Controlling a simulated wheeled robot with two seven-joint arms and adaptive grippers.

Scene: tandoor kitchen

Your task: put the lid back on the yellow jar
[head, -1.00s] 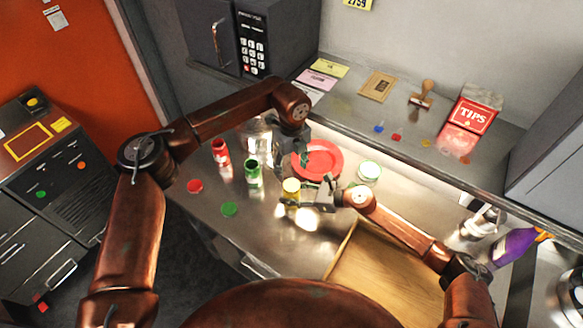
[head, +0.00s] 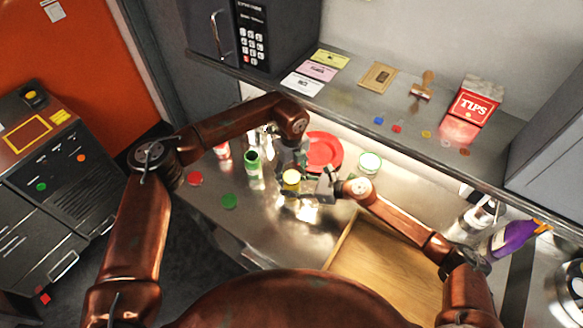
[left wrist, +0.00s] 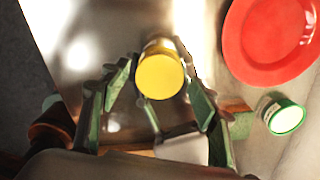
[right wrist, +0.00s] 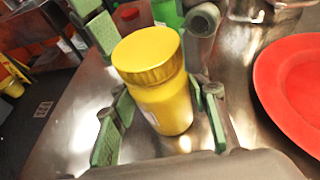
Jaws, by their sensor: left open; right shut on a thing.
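The yellow jar (right wrist: 168,103) stands upright on the steel counter, and its ribbed golden-yellow lid (right wrist: 147,54) sits on its top; I cannot tell whether it is fully tightened. My right gripper (head: 305,187) is shut on the jar's body from the side. My left gripper (head: 290,166) is open and comes from above. In the left wrist view its fingers (left wrist: 155,75) are on either side of the round yellow lid (left wrist: 160,76), with gaps showing beside it. The left gripper partly hides the jar in the head view.
An open green jar (head: 254,168) and a red jar (head: 221,150) stand to the left, with a red lid (head: 195,178) and green lid (head: 230,201) on the counter. A red plate (head: 326,150) and green-rimmed tin (head: 370,162) stand behind. A wooden board (head: 390,265) lies front right.

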